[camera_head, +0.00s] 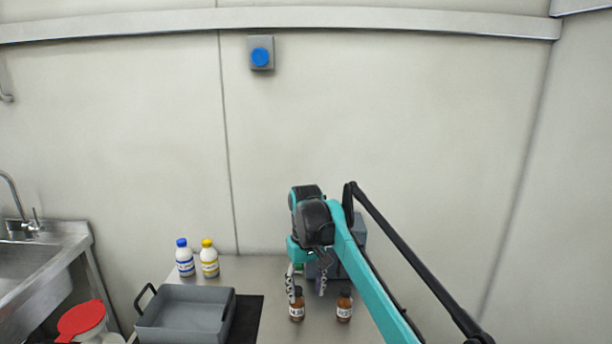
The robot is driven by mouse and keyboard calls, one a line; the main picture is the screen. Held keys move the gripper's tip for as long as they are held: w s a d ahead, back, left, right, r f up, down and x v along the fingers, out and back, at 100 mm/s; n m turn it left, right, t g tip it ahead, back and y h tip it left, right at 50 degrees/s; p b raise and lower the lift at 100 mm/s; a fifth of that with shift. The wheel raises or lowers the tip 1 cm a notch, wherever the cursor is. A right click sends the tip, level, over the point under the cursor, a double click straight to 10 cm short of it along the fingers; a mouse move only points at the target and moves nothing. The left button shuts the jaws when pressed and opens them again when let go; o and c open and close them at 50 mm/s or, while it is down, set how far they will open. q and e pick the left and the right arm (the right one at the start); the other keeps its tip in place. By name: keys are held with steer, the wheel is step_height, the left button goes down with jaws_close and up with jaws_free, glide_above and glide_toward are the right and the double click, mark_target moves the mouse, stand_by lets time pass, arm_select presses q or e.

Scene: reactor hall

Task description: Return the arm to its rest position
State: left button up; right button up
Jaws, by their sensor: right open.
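My right arm reaches in from the lower right over the table (265,272). Its right gripper (307,288) points down with its fingers apart, just above and behind two brown bottles. One brown bottle (297,308) stands close under the left finger; whether they touch I cannot tell. The other brown bottle (344,306) stands upright to the right of the fingers. A grey box-like object (359,228) is partly hidden behind my arm. My left gripper is not in view.
A grey tray (184,330) with a handle lies on a dark mat (247,318). A blue-capped bottle (185,260) and a yellow-capped bottle (209,261) stand behind it. A steel sink (30,262) and red-lidded container (84,322) are at left. A blue button (261,57) is on the wall.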

steer(key=s+d+m+t, duration=0.2)
steer(key=s+d+t, duration=0.2)
steer(key=s+d, duration=0.9)
steer(key=s+d+f+m+t, duration=0.1)
steer(key=s+d+f, duration=0.1)
steer(key=s+f, duration=0.3)
steer(key=s+d+f+m+t, duration=0.1)
steer(key=s+f, duration=0.4)
steer(key=s, duration=0.5)
steer(key=shift+s+d+f+t, duration=0.25)
steer(key=shift+d+t, duration=0.35)
steer(key=shift+d, duration=0.3)
